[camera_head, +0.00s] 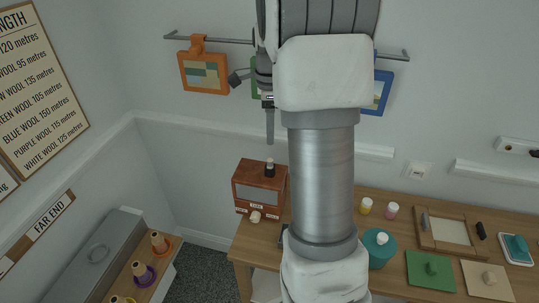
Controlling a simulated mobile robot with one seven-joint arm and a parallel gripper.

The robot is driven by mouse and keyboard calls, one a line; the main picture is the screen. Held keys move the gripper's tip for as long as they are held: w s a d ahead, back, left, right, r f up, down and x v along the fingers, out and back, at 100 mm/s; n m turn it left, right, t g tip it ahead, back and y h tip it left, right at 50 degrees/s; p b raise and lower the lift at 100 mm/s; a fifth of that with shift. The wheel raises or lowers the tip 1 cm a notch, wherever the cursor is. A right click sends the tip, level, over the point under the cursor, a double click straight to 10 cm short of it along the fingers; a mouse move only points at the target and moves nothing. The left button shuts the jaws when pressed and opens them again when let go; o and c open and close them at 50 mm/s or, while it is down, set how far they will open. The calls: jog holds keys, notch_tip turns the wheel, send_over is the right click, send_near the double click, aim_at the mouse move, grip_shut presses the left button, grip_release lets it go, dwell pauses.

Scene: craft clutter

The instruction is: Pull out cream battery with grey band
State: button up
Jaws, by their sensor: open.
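My gripper (270,138) hangs down in front of the wall, left of my upright arm. It is open and seen nearly edge-on, with nothing visible in it. Below it, apart from it, a brown box (243,212) with a pale front panel stands at the table's left end.
My arm hides the middle of the table (400,285). Right of it are a teal round item (379,248), two small bottles, a wooden frame (460,250) and green and cream pads. Framed pictures hang from a wall rail (225,40) near my gripper.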

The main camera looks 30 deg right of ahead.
aim_at(270, 159)
notch_tip(270, 159, down, 10)
jog(key=shift+f, duration=0.15)
dwell(0.3)
grip_shut()
jog(key=c, duration=0.7)
grip_release()
grip_shut()
jog(key=shift+r+p, duration=0.35)
jog(key=shift+r, duration=0.3)
jog(key=shift+r+p, duration=2.05)
jog(key=shift+r, duration=0.8)
